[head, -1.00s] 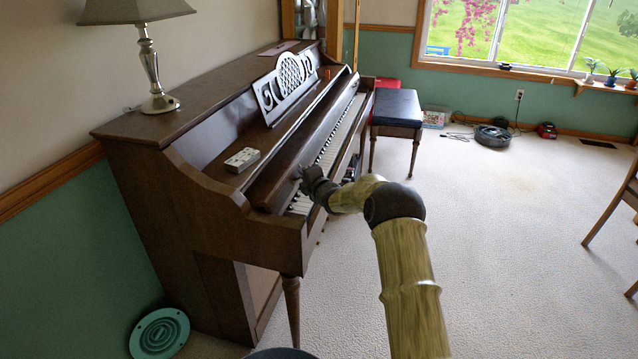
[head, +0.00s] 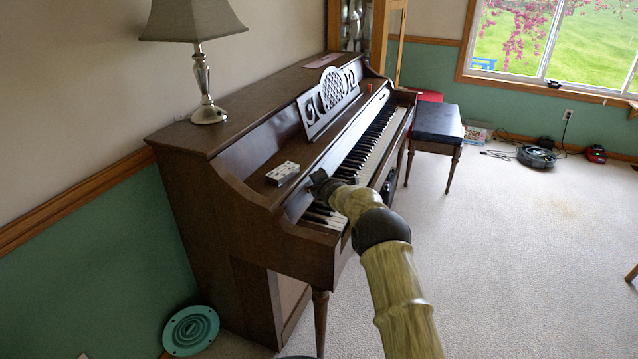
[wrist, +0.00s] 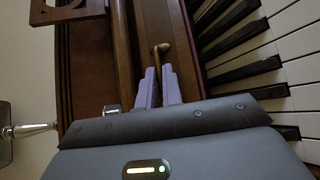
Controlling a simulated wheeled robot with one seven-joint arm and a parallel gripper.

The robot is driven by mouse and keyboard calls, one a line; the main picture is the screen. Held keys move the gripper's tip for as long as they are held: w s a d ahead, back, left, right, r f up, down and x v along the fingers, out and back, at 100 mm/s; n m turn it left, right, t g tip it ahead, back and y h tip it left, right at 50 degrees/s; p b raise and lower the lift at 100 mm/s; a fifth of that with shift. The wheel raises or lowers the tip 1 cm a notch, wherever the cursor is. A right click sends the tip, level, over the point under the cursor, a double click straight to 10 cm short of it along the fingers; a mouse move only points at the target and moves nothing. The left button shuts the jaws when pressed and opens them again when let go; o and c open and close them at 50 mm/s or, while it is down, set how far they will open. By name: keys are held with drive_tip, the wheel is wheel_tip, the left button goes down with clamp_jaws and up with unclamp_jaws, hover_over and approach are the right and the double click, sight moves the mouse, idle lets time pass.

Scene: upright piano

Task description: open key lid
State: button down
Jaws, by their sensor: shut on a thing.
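The upright piano's brown key lid (head: 352,143) is pushed back, and the black and white keys (head: 372,145) are exposed along the keyboard. My gripper (head: 320,182) is at the near end of the lid, just above the back of the keys. In the wrist view, the purple fingers (wrist: 158,86) are close together and shut at a small brass knob (wrist: 161,48) on the lid (wrist: 150,25). The knob's head shows just beyond the fingertips. Its base is partly hidden between them. The keys (wrist: 265,50) lie to the right of the fingers.
A lamp (head: 207,90) stands on the piano top. A bench (head: 437,124) stands beside the far end.

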drive_tip(key=shift+f, duration=0.1)
drive_tip(key=c, duration=1.6)
unclamp_jaws()
drive_tip(key=shift+d, duration=0.1)
drive_tip(key=shift+o, duration=0.2)
drive_tip(key=shift+s, duration=0.1)
drive_tip(key=b+v, duration=0.1)
drive_tip(key=v, duration=1.6)
drive_tip(key=shift+b, duration=0.3)
drive_tip(key=shift+s+d, duration=0.1)
drive_tip(key=shift+d, duration=0.05)
